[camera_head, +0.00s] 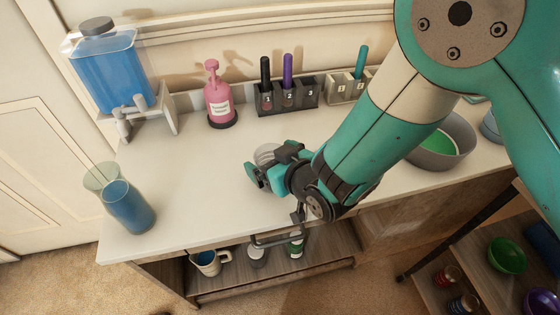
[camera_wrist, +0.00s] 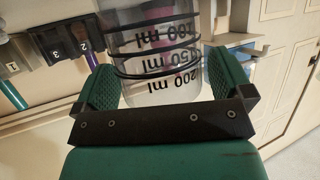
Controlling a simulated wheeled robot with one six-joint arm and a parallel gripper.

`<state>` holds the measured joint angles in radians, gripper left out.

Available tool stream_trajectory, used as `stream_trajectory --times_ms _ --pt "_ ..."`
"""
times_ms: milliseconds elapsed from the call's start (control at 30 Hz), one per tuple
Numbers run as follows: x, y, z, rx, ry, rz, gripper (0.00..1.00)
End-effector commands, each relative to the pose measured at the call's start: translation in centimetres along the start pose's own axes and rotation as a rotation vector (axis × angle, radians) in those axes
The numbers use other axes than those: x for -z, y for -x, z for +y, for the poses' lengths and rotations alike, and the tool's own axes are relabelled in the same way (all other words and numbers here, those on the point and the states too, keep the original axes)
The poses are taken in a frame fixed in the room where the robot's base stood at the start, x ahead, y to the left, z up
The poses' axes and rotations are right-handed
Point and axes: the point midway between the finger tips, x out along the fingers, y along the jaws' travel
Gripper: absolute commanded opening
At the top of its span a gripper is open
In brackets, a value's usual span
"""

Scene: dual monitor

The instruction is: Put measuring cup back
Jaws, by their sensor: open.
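The clear measuring cup (camera_wrist: 160,75) fills the middle of the wrist view, with black "ml" markings that read upside down and thin dark rings around it. In the head view the cup (camera_head: 266,152) stands on the white counter, partly hidden by my gripper. My gripper (camera_head: 270,163) is open, with its green fingers on either side of the cup. In the wrist view, my gripper (camera_wrist: 164,88) has the cup between its fingers; a gap shows on the left, while contact on the right is hard to tell.
A blue liquid dispenser (camera_head: 112,70), a pink pump bottle (camera_head: 219,100) and numbered marker holders (camera_head: 290,97) line the back. A blue-filled glass vessel (camera_head: 128,208) stands at left. A grey bowl (camera_head: 447,150) is at right. The left-centre of the counter is clear.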

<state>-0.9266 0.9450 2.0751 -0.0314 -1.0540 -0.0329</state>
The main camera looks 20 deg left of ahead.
Motion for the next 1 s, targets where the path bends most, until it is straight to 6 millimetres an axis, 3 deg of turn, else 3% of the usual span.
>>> stream_trajectory --times_ms 167,400,600,1000 --pt "0.1 2.2 0.0 0.0 0.0 -0.001 0.98" --pt "0.1 7.7 0.1 -0.001 0.0 0.0 0.98" --pt "0.0 10.9 0.1 -0.001 -0.001 0.0 0.98" --pt "0.3 12.2 0.1 -0.002 -0.004 -0.004 0.98"
